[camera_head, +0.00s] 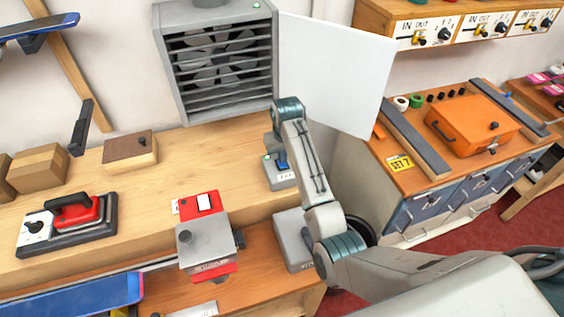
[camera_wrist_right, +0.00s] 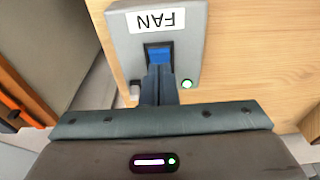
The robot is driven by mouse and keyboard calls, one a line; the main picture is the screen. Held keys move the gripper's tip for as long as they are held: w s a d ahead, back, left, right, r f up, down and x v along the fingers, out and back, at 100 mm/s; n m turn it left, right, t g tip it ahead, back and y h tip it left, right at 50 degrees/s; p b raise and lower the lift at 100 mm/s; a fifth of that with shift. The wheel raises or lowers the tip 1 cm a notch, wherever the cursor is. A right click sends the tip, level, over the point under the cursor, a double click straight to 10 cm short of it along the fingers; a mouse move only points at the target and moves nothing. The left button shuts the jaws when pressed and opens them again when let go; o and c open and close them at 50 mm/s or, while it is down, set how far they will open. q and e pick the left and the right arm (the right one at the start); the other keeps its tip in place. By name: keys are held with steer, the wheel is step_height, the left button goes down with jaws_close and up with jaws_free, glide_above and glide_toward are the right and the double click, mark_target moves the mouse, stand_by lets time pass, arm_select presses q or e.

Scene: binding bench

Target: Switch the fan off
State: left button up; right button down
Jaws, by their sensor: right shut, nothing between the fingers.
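The fan (camera_head: 212,62) is a grey box with a slatted front at the back of the wooden bench. Its switch box (camera_head: 281,182) is grey, on the bench below the fan's right side. In the right wrist view the switch box (camera_wrist_right: 190,50) bears an upside-down FAN label (camera_wrist_right: 156,19), a blue rocker (camera_wrist_right: 158,54) and a glowing green lamp (camera_wrist_right: 187,84). My right gripper (camera_wrist_right: 158,72) is shut and empty, its fingertips over the rocker's near edge. I cannot tell whether they touch. In the head view it is at the switch box (camera_head: 281,158), partly hidden by its arm.
A white panel (camera_head: 335,75) stands right of the fan, close to my right arm. An orange case (camera_head: 470,125) lies on the right cabinet. Bare bench lies left of the switch.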

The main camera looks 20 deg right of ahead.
mark_target(283, 165)
steer(key=shift+f, duration=0.8)
steer(key=shift+r, duration=0.1)
steer(key=shift+r+p, duration=0.45)
steer(key=shift+r, duration=3)
